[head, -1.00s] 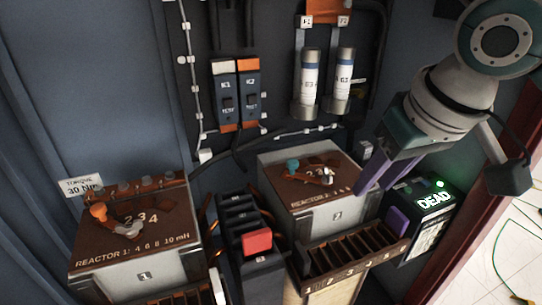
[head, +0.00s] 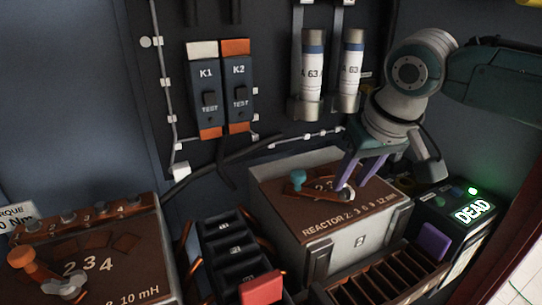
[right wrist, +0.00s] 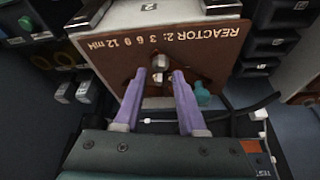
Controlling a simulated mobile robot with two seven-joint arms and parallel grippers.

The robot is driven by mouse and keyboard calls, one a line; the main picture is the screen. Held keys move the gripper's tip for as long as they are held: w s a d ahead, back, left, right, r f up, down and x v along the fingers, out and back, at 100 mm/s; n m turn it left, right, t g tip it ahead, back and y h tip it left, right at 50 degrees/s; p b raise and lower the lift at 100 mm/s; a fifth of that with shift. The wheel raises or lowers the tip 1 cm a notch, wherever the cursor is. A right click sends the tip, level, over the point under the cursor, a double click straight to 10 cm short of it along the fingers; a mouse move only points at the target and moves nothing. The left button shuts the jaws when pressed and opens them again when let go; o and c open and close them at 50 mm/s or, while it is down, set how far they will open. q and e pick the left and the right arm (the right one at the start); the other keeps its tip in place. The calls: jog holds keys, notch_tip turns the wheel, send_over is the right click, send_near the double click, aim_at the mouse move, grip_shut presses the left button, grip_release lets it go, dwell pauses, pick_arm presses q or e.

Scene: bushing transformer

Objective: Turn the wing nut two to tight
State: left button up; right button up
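Reactor 2 (head: 330,215) is a grey box with a brown top, a number scale and a copper lever with a teal knob (head: 298,177). Its silver wing nut (head: 346,194) sits on the lever's pivot, partly hidden by my fingers. My right gripper (head: 356,183) reaches down over it with two purple fingers. In the right wrist view the fingers are apart, and the silver wing nut (right wrist: 159,62) shows between and just beyond their tips. I see gaps on both sides; contact is not clear. My left gripper is not in view.
Reactor 1 (head: 90,270) at left has an orange-knobbed lever and its own silver wing nut (head: 68,288). A slotted tray (head: 395,280) and a box with a lit DEAD display (head: 470,212) stand at right. K1 and K2 switches (head: 222,88) and fuses (head: 313,75) hang behind.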

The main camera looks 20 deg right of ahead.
jog(key=shift+x, duration=0.85)
jog(key=shift+c, duration=0.3)
grip_shut()
